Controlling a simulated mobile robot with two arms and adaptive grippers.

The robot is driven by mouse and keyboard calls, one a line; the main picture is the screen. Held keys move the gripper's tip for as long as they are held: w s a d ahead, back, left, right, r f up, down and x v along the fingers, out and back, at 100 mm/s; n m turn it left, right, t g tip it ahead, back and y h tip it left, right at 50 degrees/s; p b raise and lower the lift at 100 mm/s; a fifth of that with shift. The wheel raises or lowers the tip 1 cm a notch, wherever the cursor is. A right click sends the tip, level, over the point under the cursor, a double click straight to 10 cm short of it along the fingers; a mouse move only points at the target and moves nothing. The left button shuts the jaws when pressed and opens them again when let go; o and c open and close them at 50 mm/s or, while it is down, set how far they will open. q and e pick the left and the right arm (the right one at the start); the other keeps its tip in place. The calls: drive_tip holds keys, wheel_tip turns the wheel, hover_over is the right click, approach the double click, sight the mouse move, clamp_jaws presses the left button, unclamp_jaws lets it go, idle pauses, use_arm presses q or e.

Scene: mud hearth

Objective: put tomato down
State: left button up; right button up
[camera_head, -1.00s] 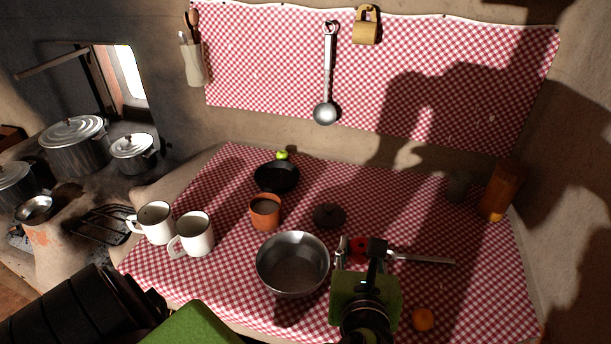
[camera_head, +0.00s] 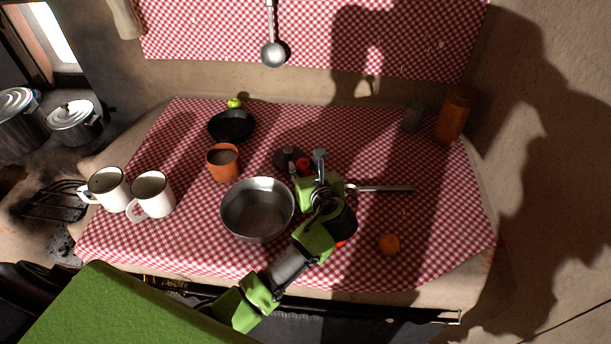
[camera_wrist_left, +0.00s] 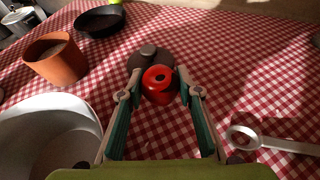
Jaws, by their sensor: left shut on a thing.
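The tomato (camera_head: 303,164) is small, round and red, with a dark spot on its upper face. My left gripper (camera_head: 306,168) is shut on it, above the checked cloth to the right of the steel pot. In the left wrist view the tomato (camera_wrist_left: 158,88) sits between the two fingertips of the left gripper (camera_wrist_left: 160,84), just in front of the dark round lid (camera_wrist_left: 148,58). I cannot tell whether the tomato touches the cloth. My right gripper is not in view.
The steel pot (camera_head: 257,210), orange clay cup (camera_head: 223,163), black pan (camera_head: 231,126) and two white mugs (camera_head: 152,195) stand left. Checked cloth (camera_head: 345,130) is free behind.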

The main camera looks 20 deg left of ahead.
use_arm(q)
drive_tip(key=shift+w+f, duration=0.45)
drive_tip(key=shift+f, duration=1.7)
drive_tip(key=shift+f, duration=0.1)
drive_tip(key=o, duration=1.1)
